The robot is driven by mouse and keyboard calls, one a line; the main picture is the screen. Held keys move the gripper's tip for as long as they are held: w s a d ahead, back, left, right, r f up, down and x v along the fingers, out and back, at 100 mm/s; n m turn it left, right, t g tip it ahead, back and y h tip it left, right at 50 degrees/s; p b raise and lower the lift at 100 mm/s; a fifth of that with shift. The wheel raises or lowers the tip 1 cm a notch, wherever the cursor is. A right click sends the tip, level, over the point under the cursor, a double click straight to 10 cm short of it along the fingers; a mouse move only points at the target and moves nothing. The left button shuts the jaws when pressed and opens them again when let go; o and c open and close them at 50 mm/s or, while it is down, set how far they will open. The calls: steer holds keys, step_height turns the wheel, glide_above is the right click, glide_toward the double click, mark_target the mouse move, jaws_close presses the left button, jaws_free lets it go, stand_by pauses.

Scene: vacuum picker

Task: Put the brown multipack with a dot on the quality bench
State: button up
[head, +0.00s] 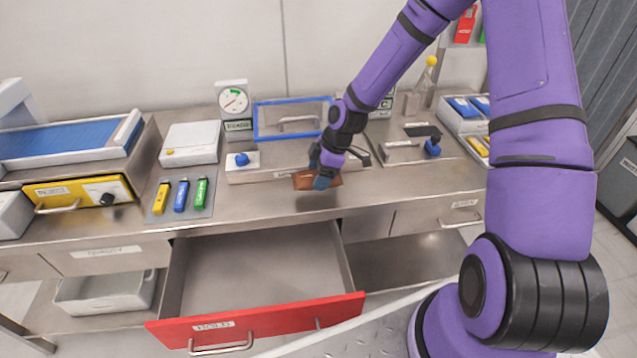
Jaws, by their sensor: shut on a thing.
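My gripper (321,178) is shut on a brown pack (303,181) and holds it just above the steel worktop (260,213), near the middle of its front part. The gripper's fingers cover part of the pack. No dot can be made out on it from here. A label that seems to read "quality" is on a drawer front (105,255) at the left. I cannot tell which part of the worktop is the quality bench.
A red-fronted drawer (262,325) stands open and empty below the worktop. A grey tray with yellow, blue and green sticks (180,196) lies left of the pack. A blue-framed panel (292,118) stands behind. Worktop between tray and pack is clear.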

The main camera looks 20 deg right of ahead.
steer(key=shift+f, duration=1.7)
steer(key=shift+f, duration=0.15)
steer(key=o, duration=1)
